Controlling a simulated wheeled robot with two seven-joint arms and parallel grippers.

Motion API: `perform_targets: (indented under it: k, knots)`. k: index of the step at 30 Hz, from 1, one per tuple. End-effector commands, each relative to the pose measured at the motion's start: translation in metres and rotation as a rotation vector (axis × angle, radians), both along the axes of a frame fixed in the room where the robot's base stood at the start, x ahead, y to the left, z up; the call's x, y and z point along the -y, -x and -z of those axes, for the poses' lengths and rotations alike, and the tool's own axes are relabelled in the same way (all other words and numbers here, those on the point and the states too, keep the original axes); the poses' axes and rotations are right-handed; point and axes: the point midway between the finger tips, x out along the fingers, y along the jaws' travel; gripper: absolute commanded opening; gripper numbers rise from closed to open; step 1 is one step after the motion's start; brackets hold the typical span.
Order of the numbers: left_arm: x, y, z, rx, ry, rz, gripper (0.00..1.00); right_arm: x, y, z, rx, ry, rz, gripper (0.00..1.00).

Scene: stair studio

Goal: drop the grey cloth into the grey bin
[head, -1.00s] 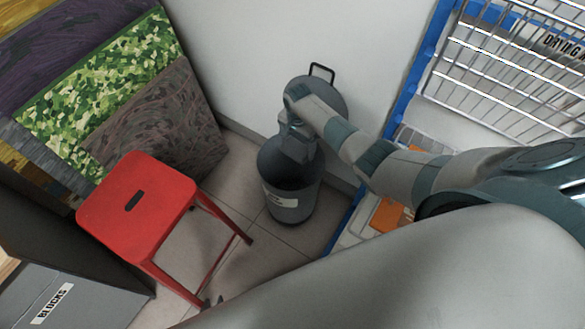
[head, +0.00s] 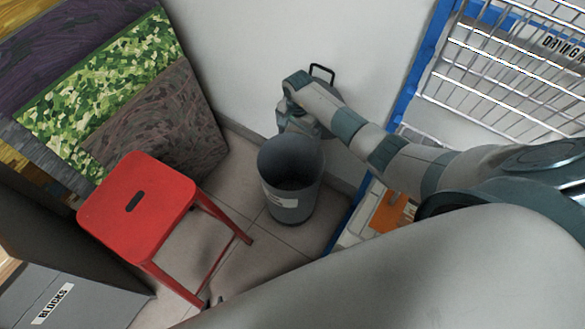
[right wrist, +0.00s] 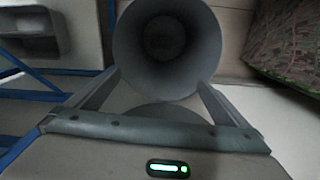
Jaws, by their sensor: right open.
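The grey bin (head: 290,196) stands upright on the tiled floor near the wall, open at the top, with a pale label on its front. Its round mouth and dark inside also show in the right wrist view (right wrist: 165,40). My right gripper (head: 303,127) is beside the bin's far rim, on the wall side. In the right wrist view its two fingers (right wrist: 160,85) are spread with nothing between them, pointing toward the bin. I cannot make out the grey cloth in either view; the bin's inside is too dark to tell what lies there. My left gripper is out of view.
A red stool (head: 137,205) stands left of the bin, with painted panels (head: 165,125) leaning behind it. A grey box labelled BLOCKS (head: 70,298) is at the lower left. A blue-framed wire rack (head: 500,75) stands at the right. Some floor is clear between stool and bin.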

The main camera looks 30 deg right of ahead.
Motion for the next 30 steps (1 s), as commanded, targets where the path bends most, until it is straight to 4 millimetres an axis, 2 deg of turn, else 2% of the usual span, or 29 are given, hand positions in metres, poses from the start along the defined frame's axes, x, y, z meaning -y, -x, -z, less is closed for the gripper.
perform_targets:
  k: [9,15,21,30]
  knots:
    - [0.001,-0.001,0.003,-0.015,-0.002,0.000,0.26,0.001,-0.002,-0.066,0.004,0.003,-0.003,1.00]
    - [0.000,-0.005,0.003,-0.026,-0.005,-0.004,0.26,0.000,-0.002,-0.101,0.002,0.002,-0.002,1.00]
    - [-0.002,-0.001,0.006,-0.046,-0.011,-0.007,0.26,0.000,-0.002,-0.120,0.000,0.000,-0.001,1.00]
    - [-0.005,-0.001,0.005,-0.047,-0.014,-0.006,0.26,-0.001,-0.001,-0.125,-0.001,0.000,-0.001,1.00]
